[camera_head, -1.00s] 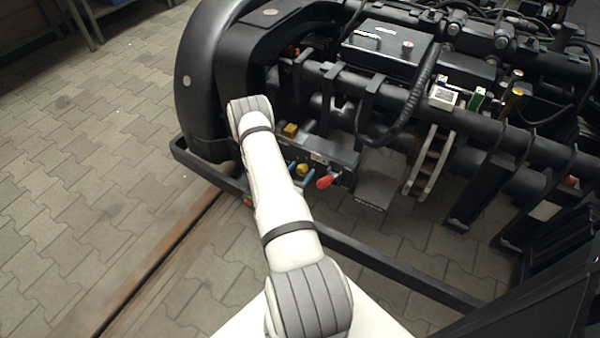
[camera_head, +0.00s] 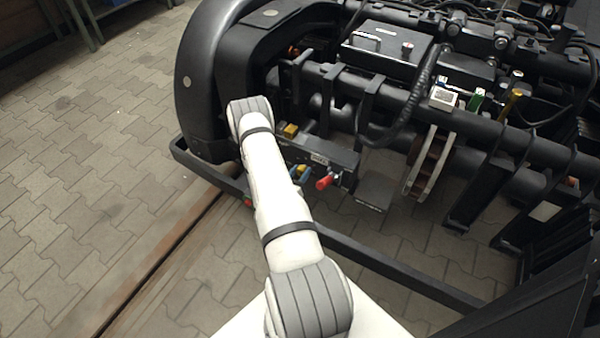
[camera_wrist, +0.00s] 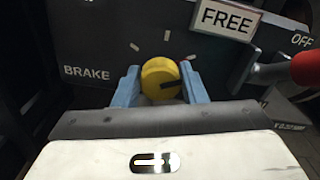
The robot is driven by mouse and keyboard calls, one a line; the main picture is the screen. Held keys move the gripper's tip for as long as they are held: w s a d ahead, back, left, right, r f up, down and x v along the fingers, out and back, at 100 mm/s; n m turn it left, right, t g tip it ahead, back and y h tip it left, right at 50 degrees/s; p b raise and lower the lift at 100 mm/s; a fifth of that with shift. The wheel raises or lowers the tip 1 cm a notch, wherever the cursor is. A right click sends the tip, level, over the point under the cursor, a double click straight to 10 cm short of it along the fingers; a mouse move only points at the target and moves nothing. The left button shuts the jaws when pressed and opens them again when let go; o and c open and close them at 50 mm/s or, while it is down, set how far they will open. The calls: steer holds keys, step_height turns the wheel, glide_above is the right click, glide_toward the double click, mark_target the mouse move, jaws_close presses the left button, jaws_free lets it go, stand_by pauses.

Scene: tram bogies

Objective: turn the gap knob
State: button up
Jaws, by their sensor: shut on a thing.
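The knob also shows small in the head view (camera_head: 303,168), partly hidden by the fingers. I cannot read any label that names it as the gap knob.
A red-tipped lever (camera_wrist: 305,68) stands close to the right of my gripper, near a FREE plate (camera_wrist: 226,18). BRAKE and OFF are printed on the panel. A yellow block (camera_head: 290,130) sits above. Pale-edged curved brake parts (camera_head: 441,168) hang to the right.

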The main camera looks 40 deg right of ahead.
steer(key=shift+n, duration=0.3)
steer(key=o, duration=1)
steer(key=p+v, duration=0.2)
steer(key=v, duration=0.5)
steer(key=shift+s+a, duration=0.15)
steer(key=shift+a, duration=0.25)
